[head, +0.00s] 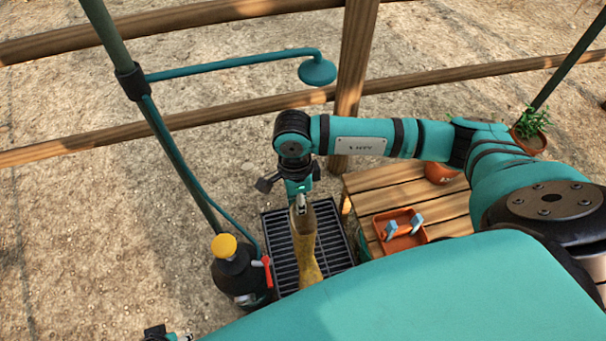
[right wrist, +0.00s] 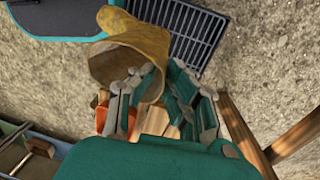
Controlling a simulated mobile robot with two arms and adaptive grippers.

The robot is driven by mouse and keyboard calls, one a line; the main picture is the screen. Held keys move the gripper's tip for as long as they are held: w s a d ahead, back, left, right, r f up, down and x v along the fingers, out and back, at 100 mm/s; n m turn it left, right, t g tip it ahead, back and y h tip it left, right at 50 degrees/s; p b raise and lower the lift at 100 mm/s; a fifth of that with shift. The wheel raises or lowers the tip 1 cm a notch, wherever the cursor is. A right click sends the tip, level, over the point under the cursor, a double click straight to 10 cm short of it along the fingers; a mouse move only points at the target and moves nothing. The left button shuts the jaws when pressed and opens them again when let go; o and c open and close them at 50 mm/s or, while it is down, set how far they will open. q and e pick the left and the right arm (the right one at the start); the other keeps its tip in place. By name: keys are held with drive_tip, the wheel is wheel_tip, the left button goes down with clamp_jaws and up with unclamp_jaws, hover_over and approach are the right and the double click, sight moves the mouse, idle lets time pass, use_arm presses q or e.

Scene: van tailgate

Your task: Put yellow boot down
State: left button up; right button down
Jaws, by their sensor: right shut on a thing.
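The yellow boot (head: 306,250) hangs from my right gripper (head: 301,208), with its opening upward and its toe toward the bottom of the head view. My right gripper is shut on the boot's upper rim. In the right wrist view, the boot (right wrist: 140,42) has its wide opening beside the fingers (right wrist: 162,72). The boot overlaps the dark metal grate (head: 338,243); I cannot tell whether its sole touches it. The grate also shows in the right wrist view (right wrist: 205,42). A small part of my left gripper (head: 167,334) shows at the bottom edge, its jaws unclear.
A black bottle with a yellow cap (head: 224,246) stands left of the grate. A teal pole with a shower head (head: 318,71) rises behind. A slatted wooden table (head: 375,190) on the right holds an orange tray (head: 388,247) and a pot. Wooden fence rails cross behind.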

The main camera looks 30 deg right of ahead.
drive_tip(key=w+d+f+b, duration=0.1)
drive_tip(key=w+d+f, duration=0.3)
drive_tip(key=w, duration=0.4)
drive_tip(key=shift+d+f, duration=0.25)
drive_tip(key=shift+d, duration=0.35)
drive_tip(key=c, duration=1.4)
unclamp_jaws()
use_arm(q)
drive_tip(key=v, duration=0.3)
drive_tip(key=w+v, duration=0.1)
drive_tip(key=v, duration=0.1)
drive_tip(key=shift+r, duration=0.55)
use_arm(e)
drive_tip(key=shift+w+r, duration=0.1)
use_arm(q)
wheel_tip(320, 180, down, 6)
drive_tip(key=p, duration=0.1)
drive_tip(key=shift+f, duration=0.2)
use_arm(e)
drive_tip(key=r, duration=0.8)
drive_tip(key=w+r, duration=0.1)
drive_tip(key=r, duration=0.3)
drive_tip(key=shift+w+d, duration=0.1)
use_arm(q)
drive_tip(key=shift+w, duration=0.15)
